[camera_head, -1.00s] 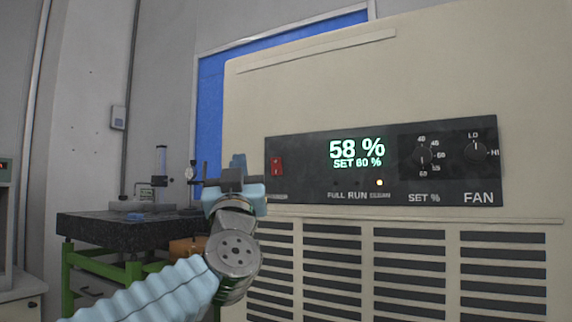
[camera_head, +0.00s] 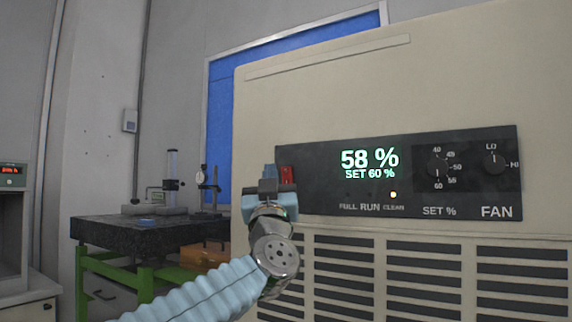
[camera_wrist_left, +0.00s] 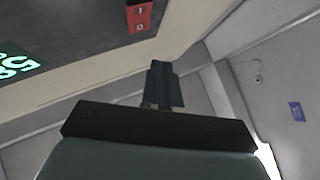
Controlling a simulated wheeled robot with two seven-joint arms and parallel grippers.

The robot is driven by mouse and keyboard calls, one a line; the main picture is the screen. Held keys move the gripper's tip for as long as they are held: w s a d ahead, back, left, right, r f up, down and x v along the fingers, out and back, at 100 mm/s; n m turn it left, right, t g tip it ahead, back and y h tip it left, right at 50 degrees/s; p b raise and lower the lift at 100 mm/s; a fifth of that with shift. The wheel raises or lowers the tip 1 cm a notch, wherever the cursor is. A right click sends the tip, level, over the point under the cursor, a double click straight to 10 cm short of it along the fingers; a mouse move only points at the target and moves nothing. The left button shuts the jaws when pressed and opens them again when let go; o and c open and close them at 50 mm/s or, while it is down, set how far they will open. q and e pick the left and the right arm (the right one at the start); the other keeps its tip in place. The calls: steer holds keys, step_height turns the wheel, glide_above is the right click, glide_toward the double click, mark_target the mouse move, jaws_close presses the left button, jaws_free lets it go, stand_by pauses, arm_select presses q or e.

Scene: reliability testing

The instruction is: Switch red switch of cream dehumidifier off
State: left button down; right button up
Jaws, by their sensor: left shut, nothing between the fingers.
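The cream dehumidifier (camera_head: 420,90) fills the right of the head view. Its dark control panel (camera_head: 330,200) has a lit display (camera_head: 369,160) reading 58 % and SET 60 %. The red switch (camera_head: 287,175) is at the panel's left end, partly hidden by my left gripper (camera_head: 268,180). The red switch also shows at the top of the left wrist view (camera_wrist_left: 139,17), with two marked ends. My left gripper is shut and empty. In the left wrist view its fingers (camera_wrist_left: 161,85) point toward the panel's edge, apart from the switch in the picture. My right gripper is not in view.
Two knobs (camera_head: 437,167) sit on the panel's right side, with vent slats (camera_head: 345,270) below. A dark stone-topped table (camera_head: 130,232) on a green frame stands behind at left. A blue board (camera_head: 230,95) hangs on the wall.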

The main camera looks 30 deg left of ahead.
mark_target(282, 174)
arm_select(q)
steer(key=shift+w+d+r, duration=0.1)
steer(key=shift+w+r, duration=0.05)
steer(key=shift+w, duration=1.2)
steer(key=shift+w, duration=0.1)
stand_by(1.0)
steer(key=shift+w, duration=0.3)
steer(key=shift+w+r, duration=0.1)
steer(key=shift+w, duration=0.25)
stand_by(0.4)
steer(key=shift+s, duration=0.1)
steer(key=shift+s+b, duration=0.5)
steer(key=shift+s, duration=0.15)
